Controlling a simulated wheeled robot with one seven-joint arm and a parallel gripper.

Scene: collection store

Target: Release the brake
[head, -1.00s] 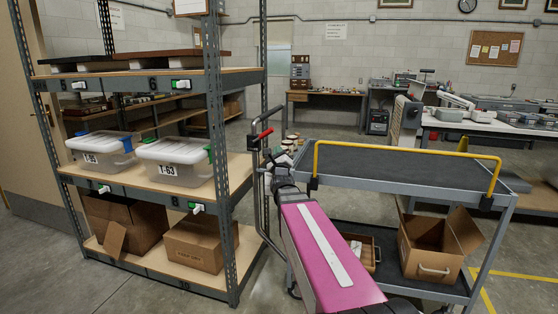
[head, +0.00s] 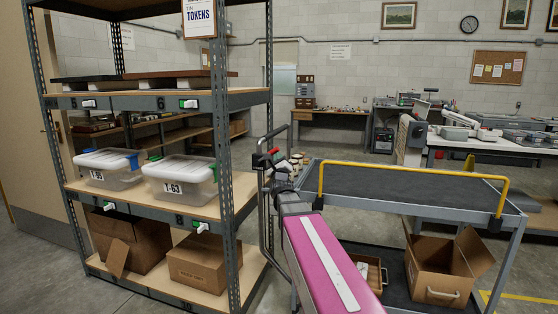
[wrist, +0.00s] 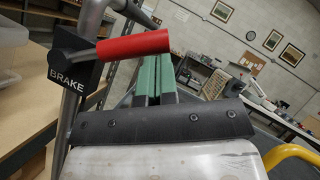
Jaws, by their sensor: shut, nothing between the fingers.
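The brake lever has a red grip (wrist: 135,46) that points right from a black plate marked BRAKE (wrist: 73,65), beside a grey tube in the wrist view. In the head view the red grip (head: 273,151) is small, at the upright frame left of the cart. My gripper (wrist: 154,75) has green fingers pressed together with nothing between them. The fingers point toward the outer end of the red grip, and their tips lie close to its lower edge in the picture. I cannot tell whether they touch it. In the head view my gripper (head: 281,160) is partly hidden.
A grey cart (head: 410,185) with a yellow rail (head: 410,167) stands to the right, an open cardboard box (head: 440,285) on its lower deck. A metal shelf unit (head: 226,165) with lidded tubs and boxes stands close on the left. Open floor lies behind the cart.

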